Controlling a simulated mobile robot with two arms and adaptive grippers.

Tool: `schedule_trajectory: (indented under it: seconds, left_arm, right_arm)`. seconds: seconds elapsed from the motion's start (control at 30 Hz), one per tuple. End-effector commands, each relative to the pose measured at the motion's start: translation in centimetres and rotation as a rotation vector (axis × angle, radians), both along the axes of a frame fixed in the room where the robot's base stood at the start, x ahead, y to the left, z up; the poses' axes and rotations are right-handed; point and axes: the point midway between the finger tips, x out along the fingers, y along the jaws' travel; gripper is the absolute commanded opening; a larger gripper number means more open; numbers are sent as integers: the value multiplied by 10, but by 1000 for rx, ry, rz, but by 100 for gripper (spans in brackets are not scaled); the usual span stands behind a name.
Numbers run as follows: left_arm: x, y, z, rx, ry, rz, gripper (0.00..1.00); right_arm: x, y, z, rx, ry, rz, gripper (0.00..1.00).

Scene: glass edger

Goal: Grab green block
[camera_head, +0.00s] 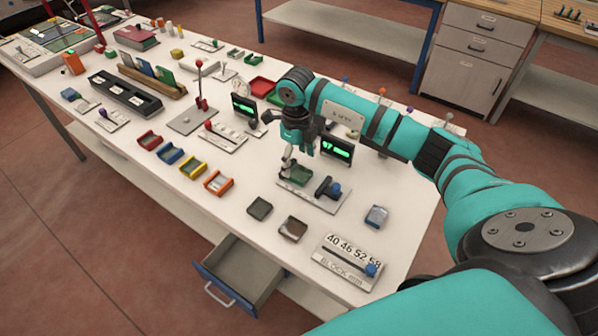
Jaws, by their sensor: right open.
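A green block (299,175) lies on a light plate beside a dark clamp with a blue knob (334,189), near the middle of the white table. My right gripper (287,168) points down just over the left end of this green block and is open. The gripper partly covers the block, and I cannot tell whether the fingers touch it. My left gripper is not in view.
A display with green digits (337,147) stands close behind the block. Coloured trays, including a yellow one (193,168), sit to the left. A dark square tray (260,208) and a number plate (347,262) are in front. A drawer (240,275) hangs open below.

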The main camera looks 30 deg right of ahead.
Motion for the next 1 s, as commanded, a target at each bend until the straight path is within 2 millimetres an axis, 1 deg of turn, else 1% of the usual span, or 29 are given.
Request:
schedule_trajectory:
  seconds: [0.03,0.1,0.2,0.3,0.53,0.57,1.0]
  left_arm:
    - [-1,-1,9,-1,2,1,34]
    - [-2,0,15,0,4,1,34]
    - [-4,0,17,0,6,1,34]
    - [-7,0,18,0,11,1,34]
    - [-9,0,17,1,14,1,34]
    - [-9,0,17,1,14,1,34]
    - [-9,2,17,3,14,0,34]
  right_arm:
    - [-5,-1,-5,0,6,-1,75]
    - [-8,-2,-15,0,7,-2,75]
    - [-7,-2,-30,2,4,-2,75]
    - [-7,-2,-38,1,1,-1,75]
    - [-7,-2,-41,0,0,0,75]
    - [-7,-2,-41,0,0,0,74]
    - [-7,-2,-41,0,0,-1,16]
